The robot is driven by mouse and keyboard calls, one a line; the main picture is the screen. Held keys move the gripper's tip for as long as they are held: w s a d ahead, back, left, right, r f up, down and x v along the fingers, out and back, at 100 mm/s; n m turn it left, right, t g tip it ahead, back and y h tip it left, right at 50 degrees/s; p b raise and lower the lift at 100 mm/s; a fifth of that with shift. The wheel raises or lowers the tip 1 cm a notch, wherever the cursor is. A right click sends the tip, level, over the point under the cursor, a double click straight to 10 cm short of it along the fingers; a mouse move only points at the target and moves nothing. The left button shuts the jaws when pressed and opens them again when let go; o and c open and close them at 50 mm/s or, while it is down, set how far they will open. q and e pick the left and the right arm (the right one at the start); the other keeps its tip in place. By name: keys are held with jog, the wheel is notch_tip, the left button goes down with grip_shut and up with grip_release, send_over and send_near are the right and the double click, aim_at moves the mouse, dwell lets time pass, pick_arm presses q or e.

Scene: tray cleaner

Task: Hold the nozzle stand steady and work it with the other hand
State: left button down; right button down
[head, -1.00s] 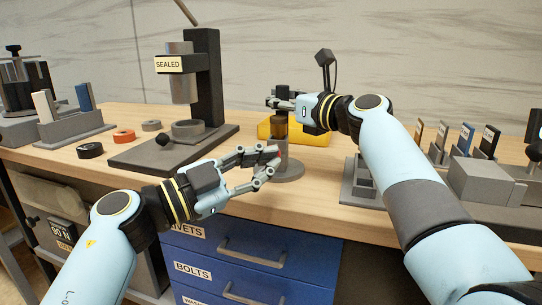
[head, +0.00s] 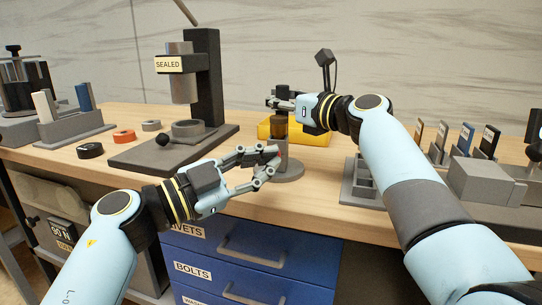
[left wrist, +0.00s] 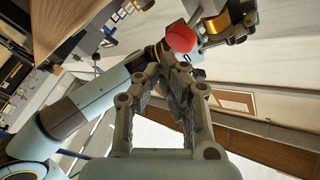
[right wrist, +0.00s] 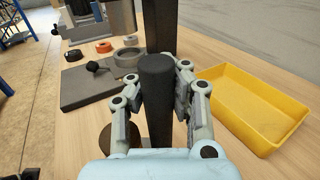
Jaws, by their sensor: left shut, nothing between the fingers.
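The nozzle stand has a round grey base (head: 287,171) on the bench near the front edge, with a brown upper part (head: 280,120). My right gripper (head: 281,103) is at its top. In the right wrist view a dark upright post (right wrist: 157,90) stands between my right fingers, which close in on both its sides. My left gripper (head: 276,156) is shut and empty, low in front of the stand and partly hiding it. A red rounded knob (left wrist: 181,38) shows just beyond my left fingertips; whether they touch it I cannot tell.
A yellow tray (right wrist: 250,105) stands behind the stand. A press marked SEALED (head: 203,80) and several rings stand to the left. A grey slotted holder (head: 365,182) and upright plates are to the right. Blue drawers (head: 250,262) lie below the bench edge.

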pick_arm(q)
jog(key=shift+w, duration=0.15)
dwell(0.3)
jog(key=shift+w, duration=0.25)
jog(key=shift+w+d, duration=0.2)
jog(key=shift+w, duration=0.6)
dwell(0.8)
dwell(0.3)
jog(key=shift+s+a, duration=0.2)
jog(key=shift+s, duration=1)
jog(key=shift+s+a, duration=0.25)
jog(key=shift+s, duration=1)
jog(key=shift+s+a, duration=0.25)
jog(key=shift+s, duration=1)
pick_arm(e)
jog(key=c, duration=2)
grip_release()
jog(key=o, duration=0.7)
